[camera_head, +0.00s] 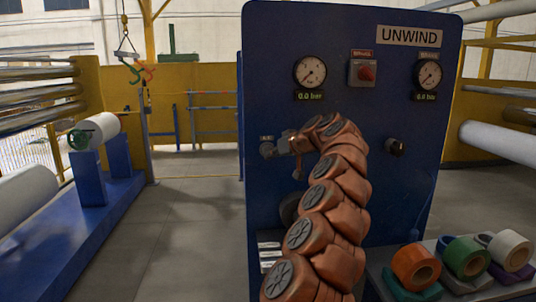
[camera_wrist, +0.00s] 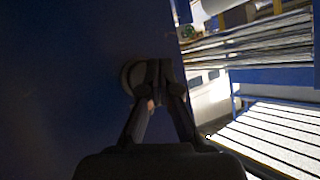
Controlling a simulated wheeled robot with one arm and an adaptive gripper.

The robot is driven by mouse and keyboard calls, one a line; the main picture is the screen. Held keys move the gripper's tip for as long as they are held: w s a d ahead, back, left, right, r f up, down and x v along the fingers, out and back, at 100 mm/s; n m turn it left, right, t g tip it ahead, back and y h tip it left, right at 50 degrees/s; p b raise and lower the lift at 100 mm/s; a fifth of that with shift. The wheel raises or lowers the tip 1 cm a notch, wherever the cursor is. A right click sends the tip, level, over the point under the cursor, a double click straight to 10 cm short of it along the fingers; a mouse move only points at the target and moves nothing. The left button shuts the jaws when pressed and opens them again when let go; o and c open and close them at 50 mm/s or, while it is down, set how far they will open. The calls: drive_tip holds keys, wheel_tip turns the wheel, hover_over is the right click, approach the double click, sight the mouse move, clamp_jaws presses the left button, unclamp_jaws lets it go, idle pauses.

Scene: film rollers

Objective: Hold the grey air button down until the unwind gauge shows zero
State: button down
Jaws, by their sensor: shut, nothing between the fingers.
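The blue panel (camera_head: 345,25) marked UNWIND carries a left gauge (camera_head: 310,71) with a readout of 0.0 bar. A right gauge (camera_head: 429,74) has a readout that looks like 6.0 bar. My gripper (camera_head: 272,148) is at the panel's left side, below the left gauge, shut and empty. In the wrist view, the closed fingertips (camera_wrist: 158,68) are at a round grey button (camera_wrist: 127,76) on the dark panel and partly cover it. I cannot tell whether they touch it or how far it is pressed.
A red button (camera_head: 366,73) on a grey plate sits between the gauges, and a black knob (camera_head: 395,147) is on the right. Several coloured tape rolls (camera_head: 416,266) lie at lower right. White film rollers (camera_head: 98,130) stand at left. The floor (camera_head: 190,220) between is clear.

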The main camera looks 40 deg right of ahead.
drive_tip(key=shift+s+f, duration=0.1)
drive_tip(key=shift+s+a+b, duration=0.75)
drive_tip(key=shift+s+b, duration=0.2)
drive_tip(key=shift+b, duration=0.6)
drive_tip(key=shift+s+a+b, duration=0.75)
drive_tip(key=shift+s+b, duration=0.2)
drive_tip(key=shift+b, duration=0.6)
drive_tip(key=shift+a, duration=0.1)
